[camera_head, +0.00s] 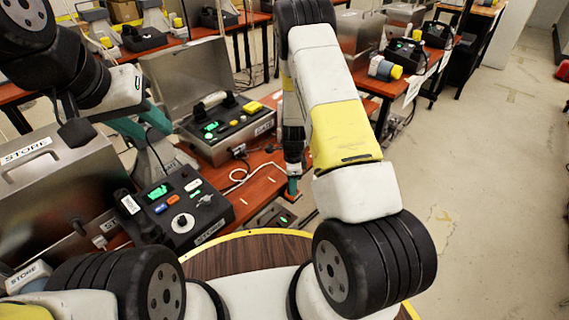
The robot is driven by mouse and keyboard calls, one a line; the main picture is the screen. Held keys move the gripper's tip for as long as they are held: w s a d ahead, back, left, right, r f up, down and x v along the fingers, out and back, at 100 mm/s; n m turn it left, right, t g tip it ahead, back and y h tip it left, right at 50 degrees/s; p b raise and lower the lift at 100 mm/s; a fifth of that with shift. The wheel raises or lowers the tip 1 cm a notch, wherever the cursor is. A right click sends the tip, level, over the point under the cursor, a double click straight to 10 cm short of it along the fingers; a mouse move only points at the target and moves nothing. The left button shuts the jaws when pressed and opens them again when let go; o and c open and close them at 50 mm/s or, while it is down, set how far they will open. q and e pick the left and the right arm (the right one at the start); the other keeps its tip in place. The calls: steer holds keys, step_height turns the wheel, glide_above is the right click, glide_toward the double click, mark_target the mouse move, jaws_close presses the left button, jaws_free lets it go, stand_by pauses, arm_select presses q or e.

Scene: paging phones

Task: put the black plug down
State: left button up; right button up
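My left gripper (143,125) has teal fingers that appear spread apart, above the table between the silver STORE case and the open GATE case (228,142). I see nothing between its fingers. My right gripper (292,187) points straight down at the right end of the red-brown table, its teal tips low over a small pale patch. My own arm hides part of it, and I cannot tell whether it is shut or holds anything. A small dark plug-like piece (239,151) with a cable sits at the GATE case's front right corner. I cannot tell if it is the black plug.
A black phone unit (190,212) with a green display stands at front left. A white cable (240,178) lies on the table. A grey unit (272,216) sits by the near edge. Floor at right is open.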

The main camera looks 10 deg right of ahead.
steer(key=shift+r, duration=0.1)
steer(key=s+a+r+n+t+y, duration=0.1)
steer(key=s+r+n, duration=0.15)
steer(key=r, duration=0.85)
steer(key=s+a+r+n+t+y, duration=0.1)
steer(key=s+r+n, duration=0.15)
steer(key=r, duration=0.85)
steer(key=s+r+n+t, duration=0.1)
steer(key=s+r+n, duration=0.15)
steer(key=r, duration=0.85)
steer(key=s+r+n+t, duration=0.1)
steer(key=s+r+n, duration=0.3)
steer(key=s, duration=0.1)
steer(key=s+r+n+t, duration=0.1)
steer(key=s+r+n, duration=0.3)
steer(key=s, duration=0.2)
steer(key=s+r+n+t, duration=0.1)
steer(key=s+r+n, duration=0.3)
steer(key=s, duration=0.1)
steer(key=shift+s+a+n, duration=0.1)
steer(key=shift+s+n, duration=0.15)
steer(key=shift+s, duration=0.1)
